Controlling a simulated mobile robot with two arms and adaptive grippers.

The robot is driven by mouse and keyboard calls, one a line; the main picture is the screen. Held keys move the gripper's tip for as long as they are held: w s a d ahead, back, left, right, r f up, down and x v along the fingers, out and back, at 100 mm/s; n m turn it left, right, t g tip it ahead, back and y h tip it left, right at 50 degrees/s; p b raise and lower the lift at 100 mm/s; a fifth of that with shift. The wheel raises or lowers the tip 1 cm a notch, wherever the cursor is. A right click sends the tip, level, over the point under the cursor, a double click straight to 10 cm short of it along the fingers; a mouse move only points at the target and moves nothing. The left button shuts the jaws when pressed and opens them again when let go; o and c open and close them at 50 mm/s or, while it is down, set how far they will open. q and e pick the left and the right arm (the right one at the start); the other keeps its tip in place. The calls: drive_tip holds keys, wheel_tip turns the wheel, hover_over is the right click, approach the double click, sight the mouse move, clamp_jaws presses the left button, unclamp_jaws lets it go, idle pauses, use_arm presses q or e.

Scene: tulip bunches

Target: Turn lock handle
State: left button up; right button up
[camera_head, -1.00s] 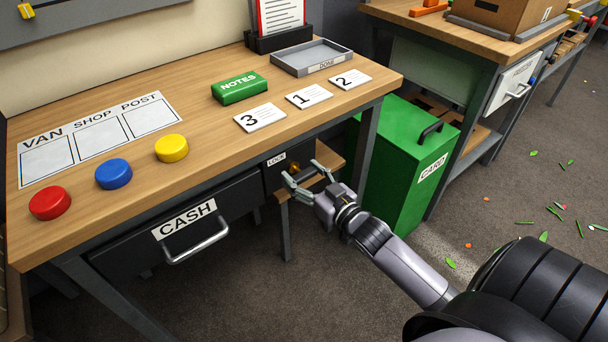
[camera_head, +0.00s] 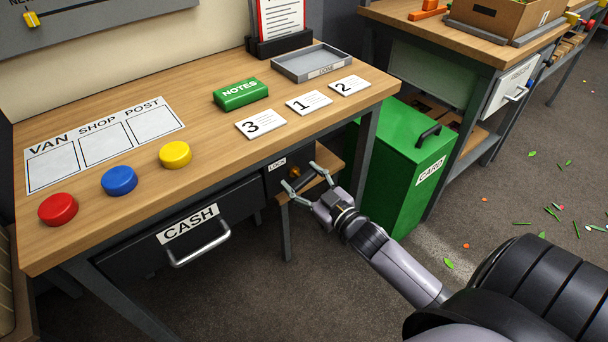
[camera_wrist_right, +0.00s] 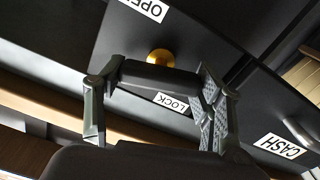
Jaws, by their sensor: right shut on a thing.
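The lock is on the dark panel under the desk's right end, beside its LOCK label (camera_head: 277,164). Its brass hub (camera_head: 294,171) shows just behind my right gripper (camera_head: 307,180). In the right wrist view the lock handle (camera_wrist_right: 158,79) is a black bar in front of the brass hub (camera_wrist_right: 160,57). My right gripper (camera_wrist_right: 160,112) has one finger at each end of this bar and is shut on it. An OPEN label (camera_wrist_right: 147,8), partly cut off, and the LOCK label (camera_wrist_right: 172,102) appear upside down there. My left gripper is not in view.
The CASH drawer (camera_head: 130,250) is left of the lock, with a metal handle (camera_head: 200,248). A green CARD bin (camera_head: 400,170) stands close on the right. The desk top (camera_head: 215,140) carries buttons, cards and a NOTES block (camera_head: 240,94).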

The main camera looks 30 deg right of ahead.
drive_tip(key=n+p, duration=0.2)
drive_tip(key=n, duration=0.4)
drive_tip(key=shift+a+n+p, duration=0.1)
drive_tip(key=shift+n+p, duration=0.2)
drive_tip(key=shift+p, duration=0.1)
drive_tip(key=shift+n, duration=0.4)
drive_tip(key=shift+f+n, duration=0.1)
drive_tip(key=shift+n, duration=1.7)
drive_tip(key=shift+f+n, duration=0.1)
drive_tip(key=shift+n, duration=1)
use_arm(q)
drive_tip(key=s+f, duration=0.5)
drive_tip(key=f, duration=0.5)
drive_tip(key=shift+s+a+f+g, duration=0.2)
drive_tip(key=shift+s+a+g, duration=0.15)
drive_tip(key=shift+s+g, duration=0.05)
use_arm(e)
drive_tip(key=shift+a+n, duration=0.1)
drive_tip(key=shift+n, duration=0.8)
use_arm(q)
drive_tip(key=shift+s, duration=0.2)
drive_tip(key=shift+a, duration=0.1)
use_arm(e)
drive_tip(key=o, duration=1.1)
drive_tip(key=shift+o, duration=0.2)
